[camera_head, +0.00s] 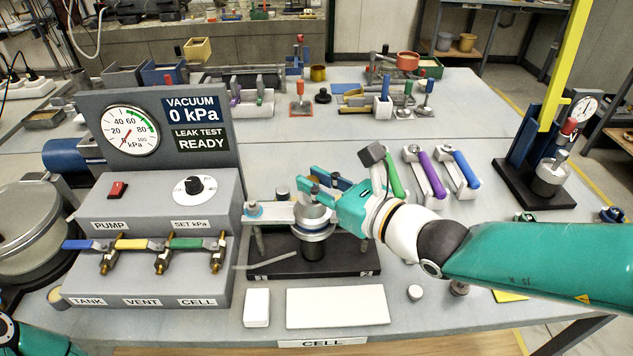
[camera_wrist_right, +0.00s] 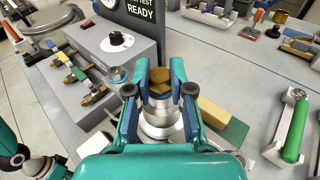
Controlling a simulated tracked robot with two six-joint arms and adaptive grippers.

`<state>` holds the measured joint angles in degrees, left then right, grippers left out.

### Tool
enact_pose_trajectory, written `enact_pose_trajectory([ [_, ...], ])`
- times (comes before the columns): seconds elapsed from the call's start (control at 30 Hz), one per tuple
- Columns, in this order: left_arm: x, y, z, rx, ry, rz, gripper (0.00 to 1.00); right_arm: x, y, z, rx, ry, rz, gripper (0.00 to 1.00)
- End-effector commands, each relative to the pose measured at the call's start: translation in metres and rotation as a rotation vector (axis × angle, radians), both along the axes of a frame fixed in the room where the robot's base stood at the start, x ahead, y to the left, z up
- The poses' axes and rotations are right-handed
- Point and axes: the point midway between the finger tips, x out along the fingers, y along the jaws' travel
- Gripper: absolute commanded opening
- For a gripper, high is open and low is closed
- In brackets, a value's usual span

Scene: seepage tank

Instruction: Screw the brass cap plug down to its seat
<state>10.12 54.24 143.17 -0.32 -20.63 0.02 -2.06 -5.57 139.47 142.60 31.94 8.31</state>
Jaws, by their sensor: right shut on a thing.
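The brass cap plug (camera_wrist_right: 160,80) shows as a brass-coloured top between the fingers of my right gripper (camera_wrist_right: 161,82) in the wrist view. The gripper is shut on it, one finger on each side. In the head view my right gripper (camera_head: 318,194) reaches in from the right over the silver test cell (camera_head: 314,232), and the plug is largely hidden there. The cell's metal body also shows directly below the plug in the wrist view (camera_wrist_right: 158,128). Whether the plug touches its seat cannot be seen. My left gripper is out of view; only part of that arm shows.
The cell stands on a black base plate (camera_head: 350,258). A grey control box (camera_head: 150,205) with gauge, knob and coloured valve handles stands close on the left. White blocks (camera_head: 337,307) lie in front. Clamps with coloured handles (camera_head: 432,175) stand behind to the right.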

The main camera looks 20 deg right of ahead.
Motion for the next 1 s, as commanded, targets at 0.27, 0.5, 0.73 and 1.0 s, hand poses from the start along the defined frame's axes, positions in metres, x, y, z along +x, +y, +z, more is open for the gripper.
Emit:
enact_pose_trajectory([
  [0.27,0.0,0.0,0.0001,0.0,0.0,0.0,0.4,-0.0001,0.0001,-0.0001,0.0,0.0,0.0,0.4],
  [0.5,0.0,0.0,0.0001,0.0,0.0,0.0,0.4,-0.0001,0.0001,-0.0002,0.0,0.001,0.0,0.51],
  [0.73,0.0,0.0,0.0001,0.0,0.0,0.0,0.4,-0.0001,0.0001,-0.0004,0.0,0.001,0.0,0.81],
  [1.0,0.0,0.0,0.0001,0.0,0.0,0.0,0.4,0.0,0.0,-0.0003,0.0,0.001,0.0,0.83],
])
